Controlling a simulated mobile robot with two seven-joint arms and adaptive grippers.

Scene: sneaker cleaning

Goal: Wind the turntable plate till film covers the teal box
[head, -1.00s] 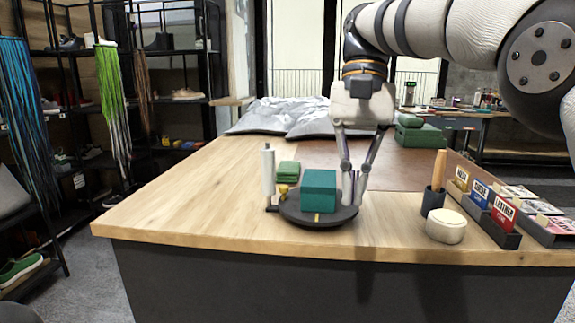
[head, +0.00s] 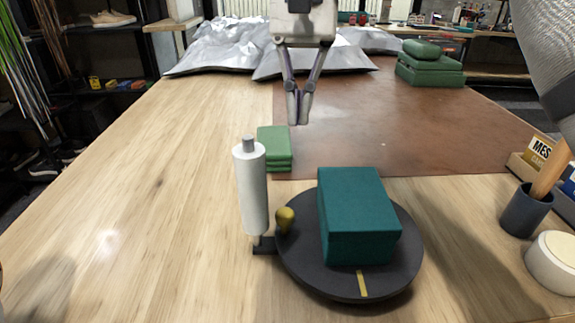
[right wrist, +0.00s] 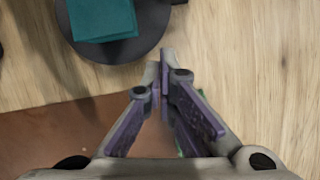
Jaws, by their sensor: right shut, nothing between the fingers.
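The teal box (head: 358,214) sits on the round dark turntable plate (head: 402,268), its visible faces bare teal. The plate has a yellow mark (head: 363,284) at its front and a small yellow knob (head: 285,219) at its left. A white film roll (head: 250,188) stands upright just left of the plate. My right gripper (head: 299,122) is shut and empty, pointing down behind the plate, apart from it. In the right wrist view its fingertips (right wrist: 162,76) meet beside the plate's outline (right wrist: 150,28); part of the teal box (right wrist: 102,18) shows. My left gripper is not in view.
Folded green cloths (head: 275,148) lie behind the roll. A brown leather mat (head: 410,130) covers the back right. A dark cup (head: 524,212) and a round white pad (head: 553,262) stand at right. Silvery bags (head: 240,48) lie at the back. The table's left is clear.

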